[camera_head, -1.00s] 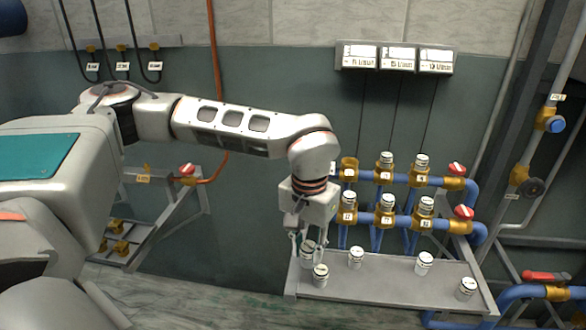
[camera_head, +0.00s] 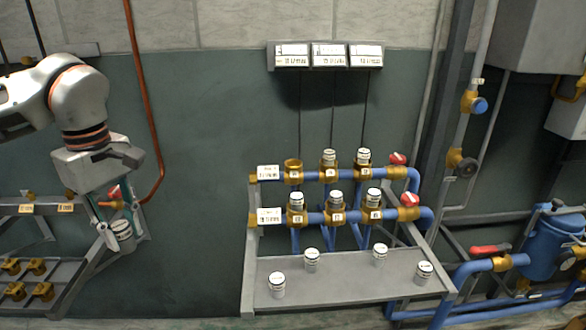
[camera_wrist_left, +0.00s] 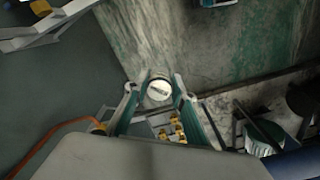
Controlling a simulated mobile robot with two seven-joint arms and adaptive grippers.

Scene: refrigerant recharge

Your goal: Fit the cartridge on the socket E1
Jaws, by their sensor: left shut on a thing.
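My left gripper (camera_head: 112,214) is shut on a white cartridge (camera_head: 123,236) with dark bands, held slightly tilted in front of the left rack. The left wrist view also shows the cartridge (camera_wrist_left: 159,91) end-on between the fingertips (camera_wrist_left: 156,86). At the main rack, the upper blue pipe has an empty brass socket (camera_head: 293,173) at its left end; the other sockets there carry white cartridges. The left rack has several empty brass sockets (camera_head: 37,266). The labels are too small to read, so I cannot tell which socket is E1. My right gripper does not show.
Several loose cartridges stand on the main rack's grey tray (camera_head: 345,285). Red-handled valves (camera_head: 408,200) end the blue pipes. An orange hose (camera_head: 145,95) runs down the wall to the left rack (camera_head: 75,270). Bare wall lies between the racks.

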